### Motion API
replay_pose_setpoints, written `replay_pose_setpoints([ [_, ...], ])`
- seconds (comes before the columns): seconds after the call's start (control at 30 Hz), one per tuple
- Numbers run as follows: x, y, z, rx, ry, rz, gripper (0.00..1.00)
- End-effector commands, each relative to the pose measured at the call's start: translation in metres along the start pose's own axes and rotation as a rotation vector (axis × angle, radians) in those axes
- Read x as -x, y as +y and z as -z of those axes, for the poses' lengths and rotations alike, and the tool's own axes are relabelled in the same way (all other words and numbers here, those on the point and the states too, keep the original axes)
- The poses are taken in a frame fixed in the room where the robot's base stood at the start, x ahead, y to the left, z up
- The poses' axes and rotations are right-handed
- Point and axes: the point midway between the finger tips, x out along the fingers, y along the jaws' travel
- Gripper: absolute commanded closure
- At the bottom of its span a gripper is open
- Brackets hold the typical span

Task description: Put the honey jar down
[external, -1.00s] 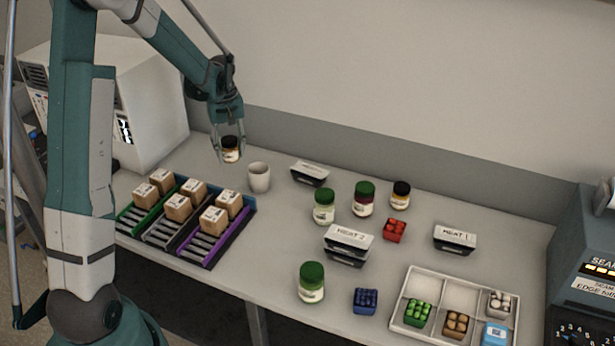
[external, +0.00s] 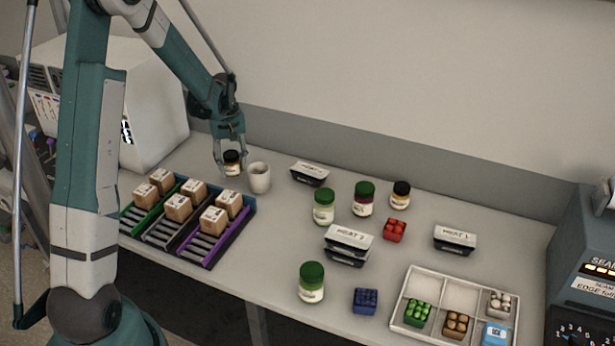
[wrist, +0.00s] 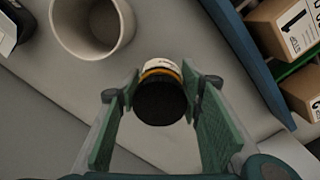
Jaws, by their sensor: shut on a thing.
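The honey jar (external: 232,164) is a small jar with a black lid, a white label and an amber band. My gripper (external: 231,168) is shut on it, just left of the white cup in the external view. In the wrist view the jar (wrist: 160,92) sits upright between the two green finger pads of my gripper (wrist: 160,105), lid toward the camera. The jar is low, at or close to the table top; I cannot tell whether its base touches. A similar black-lidded jar (external: 401,194) stands farther right.
A white cup (external: 259,178) stands close beside the held jar; it also shows in the wrist view (wrist: 118,22). A rack of boxes (external: 215,250) is in front.

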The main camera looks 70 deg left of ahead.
Motion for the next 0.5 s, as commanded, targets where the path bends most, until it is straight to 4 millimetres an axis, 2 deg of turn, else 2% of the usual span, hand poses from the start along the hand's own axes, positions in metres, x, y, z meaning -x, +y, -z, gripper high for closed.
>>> replay_pose_setpoints([
  [0.23, -0.022, 0.000, 0.000, 0.000, 0.000, 0.000, 0.84],
  [0.5, -0.025, 0.000, 0.000, 0.000, 0.000, 0.000, 0.84],
])
